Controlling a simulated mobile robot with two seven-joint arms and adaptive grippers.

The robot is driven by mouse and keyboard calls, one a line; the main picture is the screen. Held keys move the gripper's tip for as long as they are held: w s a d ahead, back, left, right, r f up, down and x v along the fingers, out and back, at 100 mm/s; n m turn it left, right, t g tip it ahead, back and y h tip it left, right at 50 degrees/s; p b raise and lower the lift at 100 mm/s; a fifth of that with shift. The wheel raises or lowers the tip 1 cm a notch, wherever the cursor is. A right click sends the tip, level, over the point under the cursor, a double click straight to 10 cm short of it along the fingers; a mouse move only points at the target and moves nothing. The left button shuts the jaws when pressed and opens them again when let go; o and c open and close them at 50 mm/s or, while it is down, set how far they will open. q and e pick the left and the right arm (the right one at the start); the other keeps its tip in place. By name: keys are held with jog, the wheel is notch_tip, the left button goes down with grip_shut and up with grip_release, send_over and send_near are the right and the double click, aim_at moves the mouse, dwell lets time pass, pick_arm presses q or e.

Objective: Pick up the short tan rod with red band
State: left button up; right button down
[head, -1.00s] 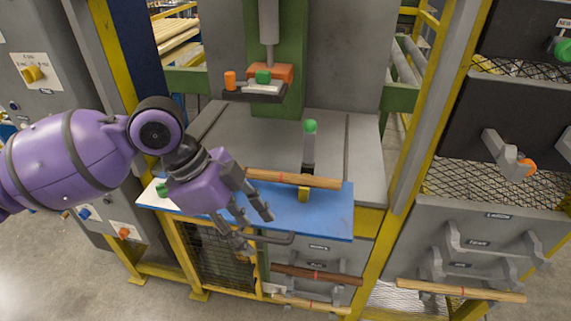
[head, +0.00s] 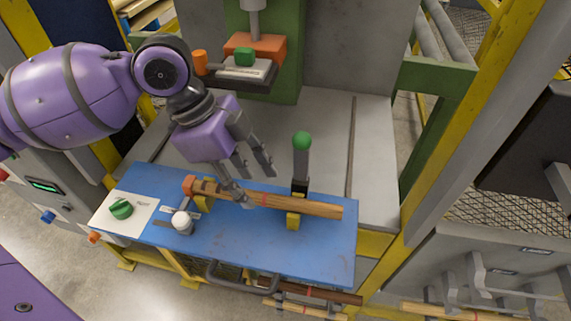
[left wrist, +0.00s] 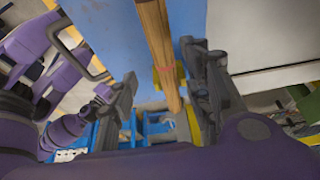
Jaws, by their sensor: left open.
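A tan rod with a red band (head: 318,208) lies across two yellow supports on the blue board, its left end by an orange block. In the left wrist view the rod (left wrist: 154,35) runs down between the fingers, with its red band near a yellow support. My left gripper (head: 256,184) is open just above the rod's middle, one fingertip overlapping the rod in the head view. I cannot tell whether it touches. The gripper (left wrist: 163,98) holds nothing. I see no right gripper.
The blue board (head: 240,240) also carries a green knob (head: 121,208), a white knob (head: 182,222) and an upright green-topped lever (head: 302,160) at the rod. A press head (head: 245,70) hangs behind. Other rods, including a dark brown one (head: 325,293), lie below the front edge.

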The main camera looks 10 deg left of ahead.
aim_at(263, 195)
pick_arm(q)
jog(key=x, duration=0.4)
jog(key=shift+w+d, duration=0.15)
jog(key=shift+w, duration=0.15)
jog(key=shift+f, duration=0.2)
jog(key=c, duration=0.6)
grip_shut()
jog(key=shift+r, duration=0.1)
pick_arm(e)
jog(key=shift+w+r, duration=0.15)
jog(key=shift+w, duration=0.25)
